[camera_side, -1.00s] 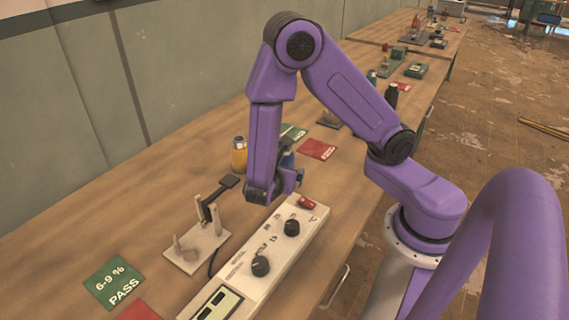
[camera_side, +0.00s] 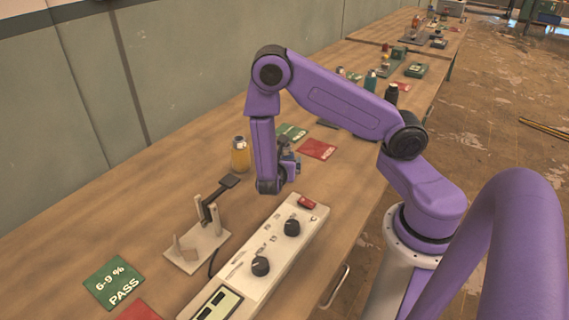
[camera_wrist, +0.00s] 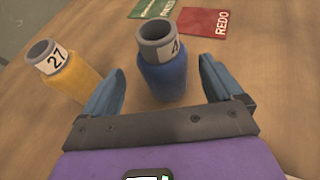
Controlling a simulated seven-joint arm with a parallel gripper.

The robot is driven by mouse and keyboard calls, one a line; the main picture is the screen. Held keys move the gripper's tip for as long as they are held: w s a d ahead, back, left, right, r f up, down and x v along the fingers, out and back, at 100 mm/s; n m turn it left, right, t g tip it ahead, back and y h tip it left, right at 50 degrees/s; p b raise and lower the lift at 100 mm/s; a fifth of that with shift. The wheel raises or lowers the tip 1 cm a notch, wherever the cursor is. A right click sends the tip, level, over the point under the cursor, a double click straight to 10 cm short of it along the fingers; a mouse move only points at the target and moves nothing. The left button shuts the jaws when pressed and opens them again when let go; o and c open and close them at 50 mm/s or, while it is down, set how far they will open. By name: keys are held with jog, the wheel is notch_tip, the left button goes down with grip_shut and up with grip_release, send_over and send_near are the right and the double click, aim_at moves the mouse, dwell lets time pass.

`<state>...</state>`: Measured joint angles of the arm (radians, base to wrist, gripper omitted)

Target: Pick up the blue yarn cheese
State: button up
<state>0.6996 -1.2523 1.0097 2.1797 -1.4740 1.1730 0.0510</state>
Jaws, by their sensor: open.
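The blue yarn cheese (camera_wrist: 165,78) stands upright on the wooden table, with a grey tube end and a white label reading 4. My gripper (camera_wrist: 161,66) is open, its two blue-grey fingers on either side of the blue cheese, with gaps showing between fingers and yarn. Nothing is held. In the side view my gripper (camera_side: 289,162) is low over the table beyond the control box, and the blue cheese is mostly hidden by it there.
A yellow yarn cheese (camera_wrist: 68,76) labelled 27 stands just left of the left finger. A red REDO card (camera_wrist: 207,24) and a green card (camera_wrist: 153,8) lie beyond. In the side view, a white control box (camera_side: 262,258) and a small stand (camera_side: 197,245) are nearer the camera.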

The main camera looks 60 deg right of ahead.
jog(key=shift+x, duration=3)
jog(key=shift+s+d, duration=0.1)
jog(key=shift+s, duration=0.05)
jog(key=c, duration=1.1)
